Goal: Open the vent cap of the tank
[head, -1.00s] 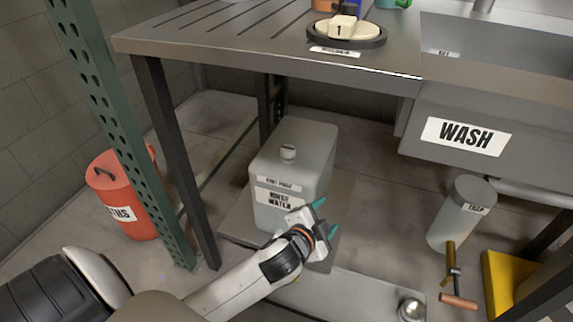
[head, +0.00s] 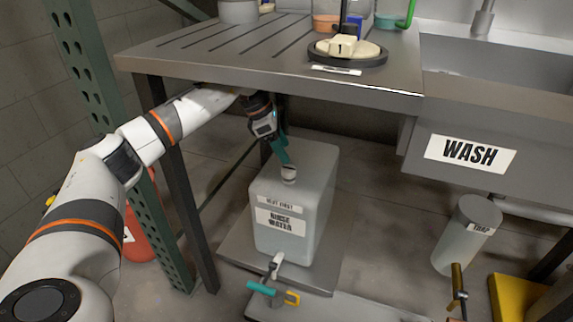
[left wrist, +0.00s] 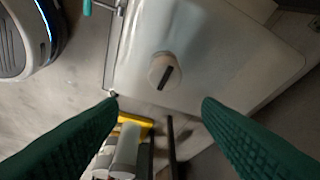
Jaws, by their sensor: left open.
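The translucent white tank (head: 318,190), labelled "RINSE WATER" and "VENT FIRST", stands on a low grey platform under the bench. Its small round vent cap (head: 289,172) sits on top; the left wrist view shows the pale cap (left wrist: 164,71) with a dark bar across it. My left gripper (head: 284,158), with teal fingers, reaches under the bench and points down near the cap. In the left wrist view its fingers (left wrist: 160,105) are wide apart and empty, with the cap beyond the gap between the tips. My right gripper is not in view.
The bench top (head: 190,62) lies close above my left arm, and its dark leg (head: 183,205) stands beside it. A tap (head: 276,264) with a teal handle is at the tank's lower front. A trap canister (head: 462,240) stands right, below the wash sink (head: 490,115).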

